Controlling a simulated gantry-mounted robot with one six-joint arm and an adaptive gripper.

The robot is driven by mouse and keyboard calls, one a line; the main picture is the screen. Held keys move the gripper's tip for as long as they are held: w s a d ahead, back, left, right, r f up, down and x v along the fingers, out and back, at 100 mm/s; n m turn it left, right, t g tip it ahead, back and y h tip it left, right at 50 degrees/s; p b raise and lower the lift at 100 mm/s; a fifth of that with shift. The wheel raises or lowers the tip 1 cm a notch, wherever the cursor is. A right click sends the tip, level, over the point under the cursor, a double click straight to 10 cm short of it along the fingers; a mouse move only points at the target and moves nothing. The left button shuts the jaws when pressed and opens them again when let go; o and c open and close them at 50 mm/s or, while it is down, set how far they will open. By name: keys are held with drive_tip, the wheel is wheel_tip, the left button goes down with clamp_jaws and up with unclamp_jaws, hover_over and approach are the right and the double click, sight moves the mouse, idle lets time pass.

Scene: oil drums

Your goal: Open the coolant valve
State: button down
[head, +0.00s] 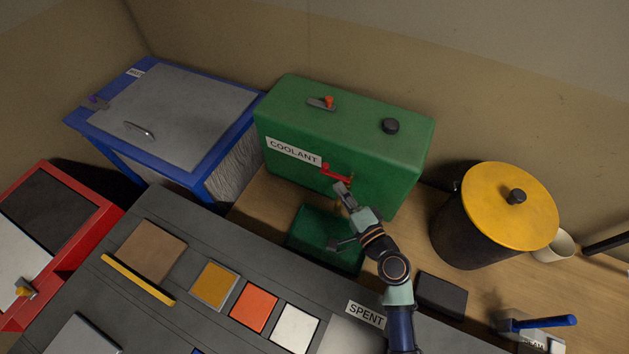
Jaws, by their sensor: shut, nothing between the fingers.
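The green coolant tank (345,140) stands on the wooden surface against the back wall, with a white COOLANT label on its front. The red coolant valve handle (333,172) sits on the tank's front, just right of the label. My gripper (341,188) is shut and empty, right below the valve handle. I cannot tell whether it touches the handle. A brass-coloured part shows just below the gripper. My arm hides part of the green tray (305,228) below the tank.
A black drum with a yellow lid (508,205) stands to the right, beside a white cup (559,245). A blue-framed cabinet (175,115) stands left. The grey panel (200,240) with coloured tiles and a SPENT label lies in front. A blue-handled tool (545,322) lies at lower right.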

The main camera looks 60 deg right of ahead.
sight(335, 173)
drive_tip(key=s+d+f+m, duration=0.1)
drive_tip(key=s+d+f+m+g+h, duration=0.1)
drive_tip(key=f, duration=0.1)
drive_tip(key=shift+s+h, duration=0.1)
drive_tip(key=shift+h, duration=0.2)
drive_tip(key=b+x, duration=0.1)
drive_tip(key=x, duration=0.9)
drive_tip(key=shift+a, duration=0.1)
drive_tip(key=shift+a, duration=0.15)
